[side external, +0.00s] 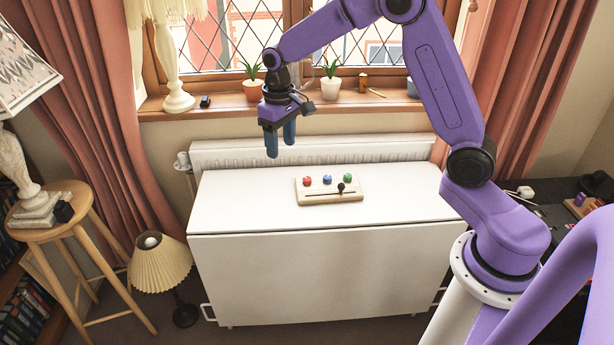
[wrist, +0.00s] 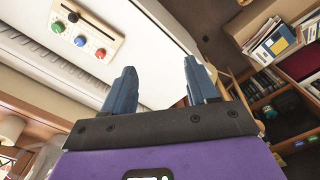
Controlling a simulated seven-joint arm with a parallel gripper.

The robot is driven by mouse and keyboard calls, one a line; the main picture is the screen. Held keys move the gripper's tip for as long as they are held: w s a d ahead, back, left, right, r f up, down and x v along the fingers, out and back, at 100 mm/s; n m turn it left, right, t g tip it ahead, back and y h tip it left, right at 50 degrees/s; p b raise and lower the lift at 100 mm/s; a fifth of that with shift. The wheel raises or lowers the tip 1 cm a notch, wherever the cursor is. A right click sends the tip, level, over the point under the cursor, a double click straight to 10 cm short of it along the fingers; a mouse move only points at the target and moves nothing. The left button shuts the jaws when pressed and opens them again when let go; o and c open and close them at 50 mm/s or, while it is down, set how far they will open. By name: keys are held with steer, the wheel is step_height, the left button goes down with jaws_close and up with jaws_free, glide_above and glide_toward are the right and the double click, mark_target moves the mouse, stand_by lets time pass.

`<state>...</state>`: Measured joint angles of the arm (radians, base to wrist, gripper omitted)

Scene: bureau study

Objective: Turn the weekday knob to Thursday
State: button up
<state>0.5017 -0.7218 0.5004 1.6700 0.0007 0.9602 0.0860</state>
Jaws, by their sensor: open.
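A wooden panel (side external: 315,196) lies on the white cabinet top, with a red knob (side external: 307,181), a blue knob (side external: 327,180) and a green knob (side external: 347,178) in a row. A black slider knob (side external: 341,187) stands in a dark slot along its front. No weekday lettering can be read. The panel (wrist: 88,30) also shows at the upper left in the wrist view. My gripper (side external: 280,147) is open and empty, above the cabinet's back left part, up and left of the panel. Its two blue fingers (wrist: 160,85) are apart.
The white cabinet top (side external: 245,210) is clear around the panel. A radiator (side external: 220,153) stands behind it, under a windowsill with potted plants (side external: 330,85). A lamp with a pleated shade (side external: 158,262) stands on the floor at left, near a wooden stool (side external: 75,232).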

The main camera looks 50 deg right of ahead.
steer(key=w+d+f+m, duration=0.3)
steer(key=w+d+f, duration=0.1)
steer(key=w+d, duration=0.4)
steer(key=m, duration=0.3)
glide_above(307, 179)
step_height(307, 179, down, 6)
steer(key=r, duration=0.1)
step_height(307, 179, down, 18)
steer(key=shift+w+d+r, duration=0.1)
steer(key=shift+m, duration=0.3)
steer(key=c, duration=1.1)
